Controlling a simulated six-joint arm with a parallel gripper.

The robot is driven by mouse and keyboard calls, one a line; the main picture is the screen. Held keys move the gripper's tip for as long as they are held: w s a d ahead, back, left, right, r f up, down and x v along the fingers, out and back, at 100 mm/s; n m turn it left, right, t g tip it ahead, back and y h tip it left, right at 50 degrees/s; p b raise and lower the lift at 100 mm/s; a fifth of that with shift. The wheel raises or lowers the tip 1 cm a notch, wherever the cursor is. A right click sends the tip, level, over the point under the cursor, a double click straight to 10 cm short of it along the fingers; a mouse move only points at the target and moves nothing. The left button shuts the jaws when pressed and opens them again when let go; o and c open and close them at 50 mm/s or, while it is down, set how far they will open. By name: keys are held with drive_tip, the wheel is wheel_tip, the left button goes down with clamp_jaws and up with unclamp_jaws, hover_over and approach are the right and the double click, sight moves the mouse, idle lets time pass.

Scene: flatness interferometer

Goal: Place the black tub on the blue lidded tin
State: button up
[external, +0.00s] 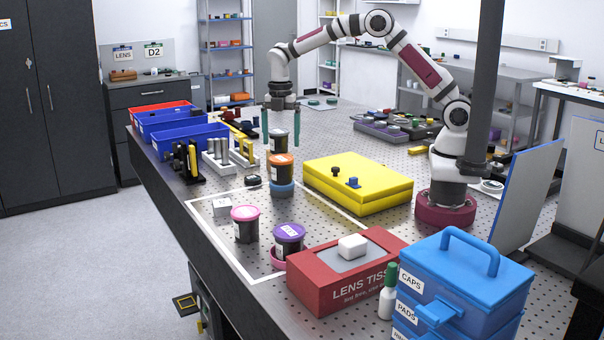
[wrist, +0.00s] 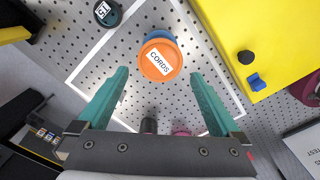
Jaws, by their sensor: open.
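The black tub (external: 280,174), with an orange lid, sits upright on the blue lidded tin (external: 282,189). In the wrist view its lid (wrist: 160,60), marked CORDS, is bare, and a sliver of the blue tin (wrist: 159,35) shows beyond it. My gripper (external: 281,148) is open above the stack, teal fingers pointing down. In the wrist view the lid lies between and just past the fingertips (wrist: 160,74), not touched by them.
A yellow case (external: 375,178) is close on the right. A dark jar (external: 279,140) appears between my fingers externally; its depth is unclear. A small black-lidded piece (wrist: 107,13) lies left. Pink-lidded (external: 245,212) and purple-lidded (external: 289,231) tubs stand in front.

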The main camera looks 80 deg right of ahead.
sight(281, 158)
drive_tip(key=s+a+r+m, duration=0.2)
drive_tip(key=s+r+m, duration=0.3)
drive_tip(key=s, duration=0.3)
drive_tip(key=s+a+r+m, duration=0.2)
drive_tip(key=s+r+m, duration=0.4)
drive_tip(key=s, duration=0.2)
drive_tip(key=s+a+f+m+y, duration=0.1)
drive_tip(key=s+f+m, duration=0.1)
drive_tip(key=s+m, duration=0.4)
drive_tip(key=s+a+f+m, duration=0.1)
drive_tip(key=s+m, duration=0.5)
drive_tip(key=s, duration=0.7)
drive_tip(key=shift+a+f+m+y, duration=0.3)
drive_tip(key=shift+f+y, duration=0.1)
drive_tip(key=shift+f, duration=0.35)
